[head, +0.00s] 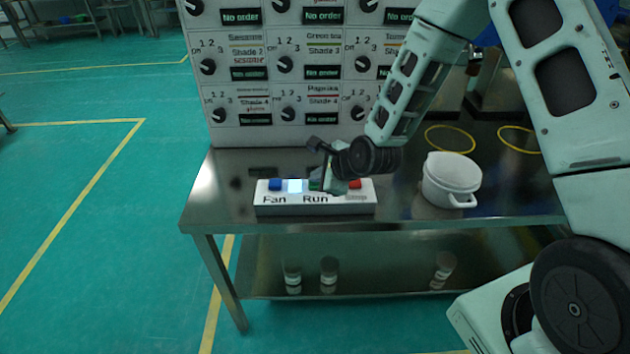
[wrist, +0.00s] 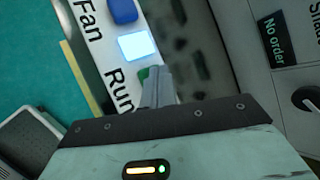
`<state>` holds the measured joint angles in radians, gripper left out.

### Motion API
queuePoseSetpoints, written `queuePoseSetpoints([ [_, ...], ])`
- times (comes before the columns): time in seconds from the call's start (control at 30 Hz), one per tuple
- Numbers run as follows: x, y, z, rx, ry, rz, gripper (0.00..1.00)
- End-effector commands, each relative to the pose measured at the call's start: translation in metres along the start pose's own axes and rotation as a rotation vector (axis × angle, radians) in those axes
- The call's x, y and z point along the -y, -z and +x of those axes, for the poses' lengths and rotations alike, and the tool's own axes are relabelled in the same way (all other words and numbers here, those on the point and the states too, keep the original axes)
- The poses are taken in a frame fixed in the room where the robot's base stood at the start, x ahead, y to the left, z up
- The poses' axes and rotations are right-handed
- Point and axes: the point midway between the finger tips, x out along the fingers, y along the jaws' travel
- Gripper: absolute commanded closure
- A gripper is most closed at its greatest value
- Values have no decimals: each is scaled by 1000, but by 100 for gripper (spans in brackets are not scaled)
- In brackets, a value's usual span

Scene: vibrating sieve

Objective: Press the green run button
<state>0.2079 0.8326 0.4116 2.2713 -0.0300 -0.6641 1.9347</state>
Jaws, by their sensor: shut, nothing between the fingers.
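A white button box (head: 345,203) lies on the metal table, labelled Fan and Run. It carries a blue button (head: 275,185), a lit pale-blue button or lamp (head: 296,186), a green button (head: 314,185) and a red button (head: 354,184). My gripper (head: 325,187) is over the box at the green button and hides part of it. In the wrist view the shut fingers (wrist: 154,90) lie over or against the green button (wrist: 143,73), beside the word Run. I cannot tell whether they touch it. The blue button (wrist: 122,11) and lit square (wrist: 138,45) are clear of the fingers.
A white pot (head: 451,180) stands right of the box. Behind is a panel (head: 290,130) of knobs and "No order" displays. Yellow rings (head: 450,139) mark the table's back right. Several jars (head: 329,271) stand on the lower shelf. Open green floor lies left.

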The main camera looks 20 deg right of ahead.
Motion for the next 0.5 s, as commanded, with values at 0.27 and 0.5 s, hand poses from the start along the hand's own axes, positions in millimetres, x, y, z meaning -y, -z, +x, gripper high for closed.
queuePoseSetpoints([
  [0.27,8,-7,-11,-1,0,2,100],
  [0.5,8,-7,-11,-1,-1,1,100],
])
